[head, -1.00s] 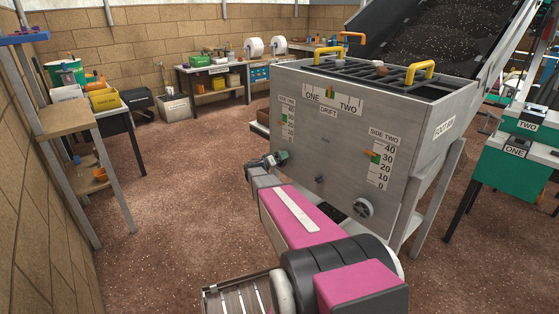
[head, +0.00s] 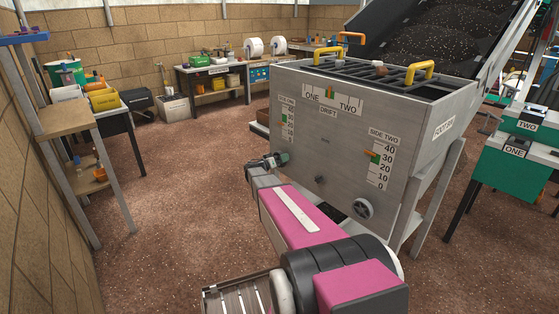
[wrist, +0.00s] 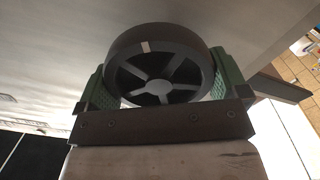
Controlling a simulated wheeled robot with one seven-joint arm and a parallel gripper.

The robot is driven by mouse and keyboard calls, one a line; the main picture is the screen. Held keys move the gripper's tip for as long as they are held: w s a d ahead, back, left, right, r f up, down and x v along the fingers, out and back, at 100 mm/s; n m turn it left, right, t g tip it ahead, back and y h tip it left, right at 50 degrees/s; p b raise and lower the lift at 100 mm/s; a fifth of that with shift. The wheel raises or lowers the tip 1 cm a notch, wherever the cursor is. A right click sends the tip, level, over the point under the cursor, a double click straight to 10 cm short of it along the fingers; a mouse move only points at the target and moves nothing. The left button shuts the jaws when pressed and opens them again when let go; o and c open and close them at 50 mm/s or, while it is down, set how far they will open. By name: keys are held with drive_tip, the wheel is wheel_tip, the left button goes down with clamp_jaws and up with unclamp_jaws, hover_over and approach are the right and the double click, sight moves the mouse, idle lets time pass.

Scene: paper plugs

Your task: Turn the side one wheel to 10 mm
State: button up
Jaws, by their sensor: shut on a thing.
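The side one wheel (wrist: 165,75) is a dark round handwheel with grey spokes and a pale mark on its rim, at upper left of centre in that view. It sits between the green finger pads of my gripper (wrist: 162,88), which is shut on it. In the head view my gripper (head: 277,160) is at the left part of the hopper's front, and the wheel is mostly hidden behind it. The side one scale (head: 288,118) stands above, with a green band about mid-height; its pointer is too small to read surely.
The grey hopper (head: 325,150) carries a side two scale (head: 380,163), a drift gauge (head: 332,100) and a second handwheel (head: 363,208) at lower right. A small knob (head: 319,180) sits between. Green boxes (head: 505,170) stand at right. Open floor (head: 180,200) lies to the left.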

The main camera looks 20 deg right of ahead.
drive_tip(key=o, duration=0.6)
drive_tip(key=shift+a, duration=0.15)
drive_tip(key=v, duration=1)
drive_tip(key=shift+s+a, duration=0.2)
drive_tip(key=shift+a, duration=0.05)
